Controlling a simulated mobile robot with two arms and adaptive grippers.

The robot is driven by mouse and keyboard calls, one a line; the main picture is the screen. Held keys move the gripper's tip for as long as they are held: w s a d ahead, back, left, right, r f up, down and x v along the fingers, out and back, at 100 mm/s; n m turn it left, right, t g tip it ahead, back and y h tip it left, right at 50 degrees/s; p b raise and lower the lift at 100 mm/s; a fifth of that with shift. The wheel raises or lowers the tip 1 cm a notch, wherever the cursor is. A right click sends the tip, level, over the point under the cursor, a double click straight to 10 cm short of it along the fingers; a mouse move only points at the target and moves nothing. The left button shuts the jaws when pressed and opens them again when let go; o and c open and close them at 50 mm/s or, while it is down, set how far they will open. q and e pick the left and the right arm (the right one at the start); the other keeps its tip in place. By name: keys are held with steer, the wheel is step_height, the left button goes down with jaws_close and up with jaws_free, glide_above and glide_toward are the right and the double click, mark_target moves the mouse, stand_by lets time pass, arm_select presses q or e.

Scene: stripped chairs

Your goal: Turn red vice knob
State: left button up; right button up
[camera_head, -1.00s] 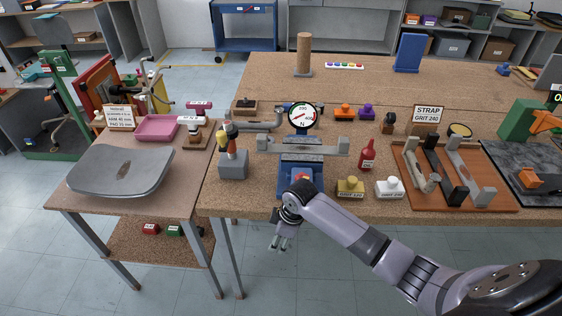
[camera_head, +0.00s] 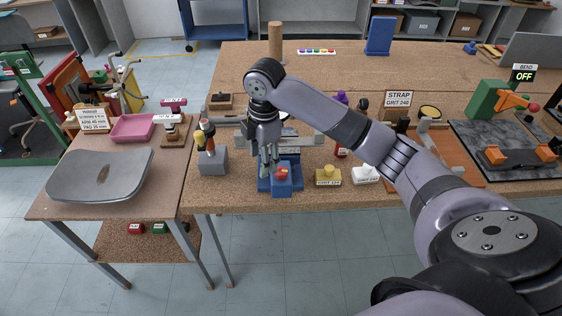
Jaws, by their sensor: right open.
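The red knob (camera_head: 282,173) sits on the front of the blue vice (camera_head: 282,189) at the table's front edge. The vice grips a grey bar (camera_head: 304,139), partly hidden behind my arm. My right gripper (camera_head: 268,171) points down in front of the vice, just left of the red knob in the picture. Its fingers are open and empty; whether they touch the vice is hard to tell. My left gripper is not in view.
A grey tool holder (camera_head: 212,161) stands left of the vice. A yellow grit block (camera_head: 328,176) and a white one (camera_head: 365,174) stand to the right. A side table with a grey seat shell (camera_head: 100,174) is at left. My arm hides the dial.

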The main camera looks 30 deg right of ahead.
step_height(320, 180, up, 11)
steer(key=n, duration=0.2)
glide_above(281, 170)
arm_select(q)
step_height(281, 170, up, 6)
steer(key=p, duration=0.5)
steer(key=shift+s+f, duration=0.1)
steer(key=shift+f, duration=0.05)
arm_select(e)
steer(key=shift+g+h, duration=0.3)
steer(key=shift+g, duration=0.1)
step_height(281, 170, down, 17)
steer(key=shift+s+f, duration=0.1)
steer(key=c, duration=1.2)
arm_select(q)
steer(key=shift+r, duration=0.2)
